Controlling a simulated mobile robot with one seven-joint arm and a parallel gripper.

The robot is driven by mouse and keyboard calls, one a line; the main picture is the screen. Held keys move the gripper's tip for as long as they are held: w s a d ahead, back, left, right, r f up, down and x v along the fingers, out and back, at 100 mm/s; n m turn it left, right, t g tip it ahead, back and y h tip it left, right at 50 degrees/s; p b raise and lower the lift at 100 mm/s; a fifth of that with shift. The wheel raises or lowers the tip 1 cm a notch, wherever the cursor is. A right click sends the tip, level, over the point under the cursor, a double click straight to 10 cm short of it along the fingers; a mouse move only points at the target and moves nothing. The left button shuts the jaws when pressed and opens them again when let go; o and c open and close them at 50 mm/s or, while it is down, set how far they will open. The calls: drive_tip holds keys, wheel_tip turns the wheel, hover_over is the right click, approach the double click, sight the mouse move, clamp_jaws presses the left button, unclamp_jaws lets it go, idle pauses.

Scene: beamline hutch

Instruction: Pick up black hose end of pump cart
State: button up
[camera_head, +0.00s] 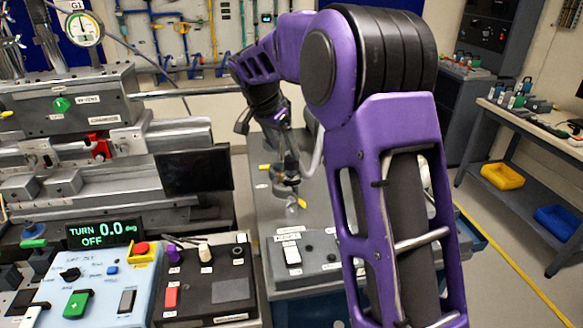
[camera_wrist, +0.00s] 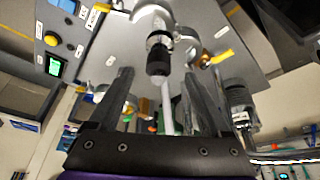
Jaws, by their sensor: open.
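In the wrist view, the black hose end (camera_wrist: 158,58) is a dark ribbed fitting with a pale metal part above it. It lies between and slightly beyond the fingertips of my gripper (camera_wrist: 158,73). The fingers stand apart, with visible gaps on both sides of the fitting. A pale tube (camera_wrist: 166,110) shows below it between the fingers. The grey pump cart (camera_wrist: 222,28) fills the background. In the head view, the pump cart (camera_head: 262,218) stands in the middle. My gripper is small and dark there above the cart, and my purple arm hides part of the area.
A dark monitor (camera_head: 194,170) stands close left of the cart. A blue control panel (camera_head: 78,290) and a black switch box (camera_head: 208,285) are at front left. A side bench (camera_head: 535,125) with yellow and blue bins is at right. Floor is clear between it and my arm.

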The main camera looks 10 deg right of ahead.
sight(289, 157)
drive_tip(key=shift+x, duration=3.55)
drive_tip(key=shift+d+r, duration=0.1)
clamp_jaws()
